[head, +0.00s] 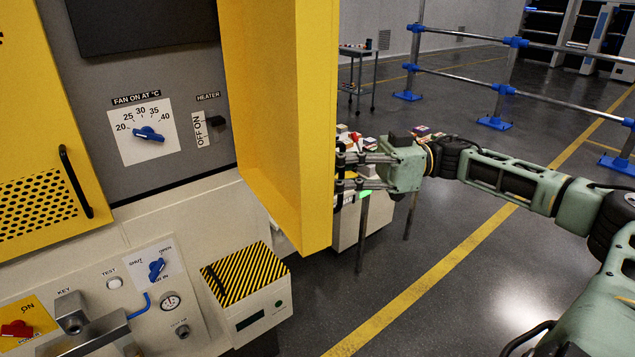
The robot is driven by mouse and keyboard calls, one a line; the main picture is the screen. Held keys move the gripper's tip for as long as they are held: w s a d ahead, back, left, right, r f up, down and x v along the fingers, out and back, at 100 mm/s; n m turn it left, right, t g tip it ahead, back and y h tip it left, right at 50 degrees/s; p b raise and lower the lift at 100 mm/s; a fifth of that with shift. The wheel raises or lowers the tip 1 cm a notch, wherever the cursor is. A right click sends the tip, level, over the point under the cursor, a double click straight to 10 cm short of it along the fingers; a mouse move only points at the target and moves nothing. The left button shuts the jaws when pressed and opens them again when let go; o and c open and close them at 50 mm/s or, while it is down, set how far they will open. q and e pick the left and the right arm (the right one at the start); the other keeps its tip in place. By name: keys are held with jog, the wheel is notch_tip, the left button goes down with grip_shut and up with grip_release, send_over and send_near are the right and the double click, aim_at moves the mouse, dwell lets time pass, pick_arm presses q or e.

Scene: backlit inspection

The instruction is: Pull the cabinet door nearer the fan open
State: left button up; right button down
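The cabinet's right-hand yellow door (318,120) stands swung out towards me, with the grey inner panel (190,80) uncovered behind it. The left-hand yellow door (30,130), with a perforated grille and a black handle (75,182), covers the left part. A fan knob (148,134) and a heater switch (215,122) sit on the inner panel. I see no fan itself. My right gripper (350,172) is at the outer side of the open door, fingers pointing at it. The fingertips and any handle there are hidden by the door's edge. My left gripper is out of view.
A yellow-and-black striped box (245,275) juts out below the open door. A cart (347,235) with small colourful items stands behind my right gripper. A railing (460,80) stands farther back. The floor in front of the cabinet on the right is clear.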

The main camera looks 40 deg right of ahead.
jog(key=shift+d+f, duration=0.1)
jog(key=shift+d, duration=0.75)
jog(key=shift+w+d+f+p, duration=0.1)
jog(key=shift+w+d+p, duration=0.1)
jog(key=shift+d+p, duration=0.7)
jog(key=shift+w+d+f+p, duration=0.1)
jog(key=shift+w+d+p, duration=0.2)
jog(key=shift+d, duration=1)
jog(key=shift+s, duration=0.1)
jog(key=c, duration=1.9)
grip_release()
jog(key=shift+s+d+r, duration=0.15)
jog(key=shift+s+d, duration=0.2)
jog(key=shift+s, duration=0.05)
jog(key=shift+o, duration=0.3)
jog(key=shift+r, duration=0.1)
jog(key=shift+w+a, duration=0.1)
jog(key=v, duration=1.2)
